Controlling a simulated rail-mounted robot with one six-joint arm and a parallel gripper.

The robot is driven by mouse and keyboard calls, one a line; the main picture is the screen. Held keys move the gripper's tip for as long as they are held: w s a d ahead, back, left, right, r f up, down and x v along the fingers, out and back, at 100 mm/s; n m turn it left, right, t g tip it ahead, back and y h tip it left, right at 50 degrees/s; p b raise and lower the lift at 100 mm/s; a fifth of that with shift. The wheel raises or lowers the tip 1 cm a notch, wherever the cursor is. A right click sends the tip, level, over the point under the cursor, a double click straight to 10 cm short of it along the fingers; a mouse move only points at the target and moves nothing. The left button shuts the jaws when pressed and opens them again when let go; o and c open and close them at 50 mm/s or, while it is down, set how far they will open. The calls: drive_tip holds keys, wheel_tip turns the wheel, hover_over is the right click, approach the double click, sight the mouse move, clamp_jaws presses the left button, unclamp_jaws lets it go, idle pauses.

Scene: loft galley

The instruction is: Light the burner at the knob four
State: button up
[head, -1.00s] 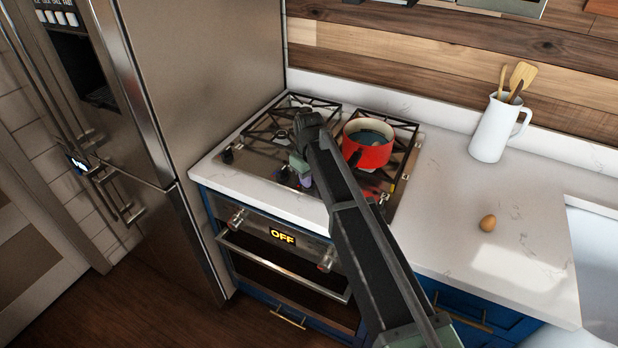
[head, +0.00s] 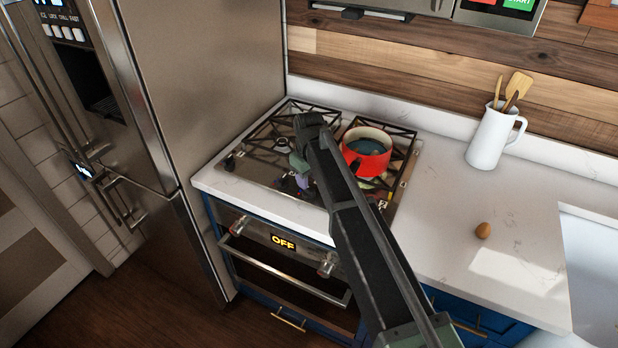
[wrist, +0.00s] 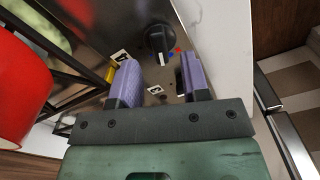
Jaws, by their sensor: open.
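In the wrist view, a black knob (wrist: 158,38) with a white pointer line sits on the steel cooktop panel, with small red and blue marks beside it. My gripper (wrist: 158,66) is open and empty, its two purple fingers apart, pointing at this knob. The knob lies just beyond the fingertips, roughly between them. Small white number tags (wrist: 154,90) lie on the panel, too small to read surely. In the head view my gripper (head: 302,178) is over the front of the cooktop (head: 262,178), and my arm hides part of the knob row.
A red pot (head: 367,158) stands on the right grates, close to my arm; it also shows at left in the wrist view (wrist: 18,100). The oven display (head: 283,241) reads OFF.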

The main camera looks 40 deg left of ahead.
sight(309, 191)
wheel_tip(309, 191, up, 7)
drive_tip(key=p, duration=0.5)
drive_tip(key=shift+r, duration=0.15)
drive_tip(key=shift+o, duration=2.6)
drive_tip(key=shift+m, duration=1)
wheel_tip(309, 191, down, 11)
drive_tip(key=m+b, duration=1)
drive_tip(key=m, duration=0.6)
drive_tip(key=shift+b, duration=0.35)
